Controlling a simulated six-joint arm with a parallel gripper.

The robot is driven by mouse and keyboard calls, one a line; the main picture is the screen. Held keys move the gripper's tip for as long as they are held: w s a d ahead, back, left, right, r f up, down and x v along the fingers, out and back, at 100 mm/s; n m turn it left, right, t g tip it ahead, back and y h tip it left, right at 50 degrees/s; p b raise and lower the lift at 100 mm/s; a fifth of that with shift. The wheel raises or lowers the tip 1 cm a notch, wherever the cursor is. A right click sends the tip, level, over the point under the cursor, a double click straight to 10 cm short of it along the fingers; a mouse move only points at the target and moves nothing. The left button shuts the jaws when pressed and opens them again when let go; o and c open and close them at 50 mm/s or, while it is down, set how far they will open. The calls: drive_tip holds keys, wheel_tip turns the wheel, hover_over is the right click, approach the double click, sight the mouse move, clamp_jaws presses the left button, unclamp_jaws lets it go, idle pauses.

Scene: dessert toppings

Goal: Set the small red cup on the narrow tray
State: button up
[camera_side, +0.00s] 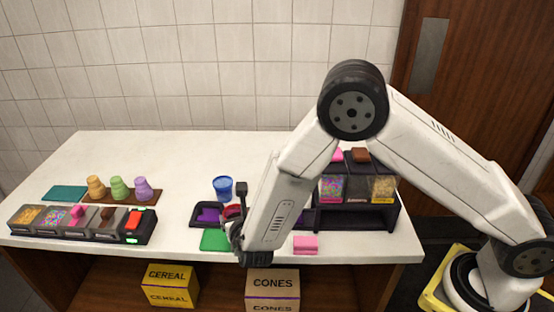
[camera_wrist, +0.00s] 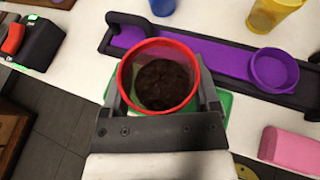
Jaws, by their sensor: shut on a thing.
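The small red cup (camera_wrist: 124,82), with dark brown crumbs inside, is between the fingers of my gripper (camera_wrist: 162,90) in the wrist view. The fingers are shut on its sides and it looks upright. In the side view the cup (camera_side: 232,210) is partly hidden by my gripper (camera_side: 236,228). The narrow tray (camera_wrist: 215,62), black with a purple floor, lies just beyond the cup in the wrist view. Its left part (camera_side: 207,214) shows in the side view; my arm hides its middle. A purple cup (camera_wrist: 274,70) stands at its right end.
A green mat (camera_side: 214,240) lies below the cup, in front of the tray. A blue cup (camera_side: 222,187) and a yellow cup (camera_wrist: 270,14) stand behind the tray. A pink block (camera_side: 305,245) is front right. A topping rack (camera_side: 343,211) stands right, a topping box (camera_side: 88,231) left.

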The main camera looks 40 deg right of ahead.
drive_tip(key=shift+w+f, duration=0.25)
drive_tip(key=shift+f, duration=1.6)
drive_tip(key=shift+f, duration=0.1)
drive_tip(key=o, duration=1.2)
drive_tip(key=v, duration=1.2)
drive_tip(key=shift+r, duration=0.25)
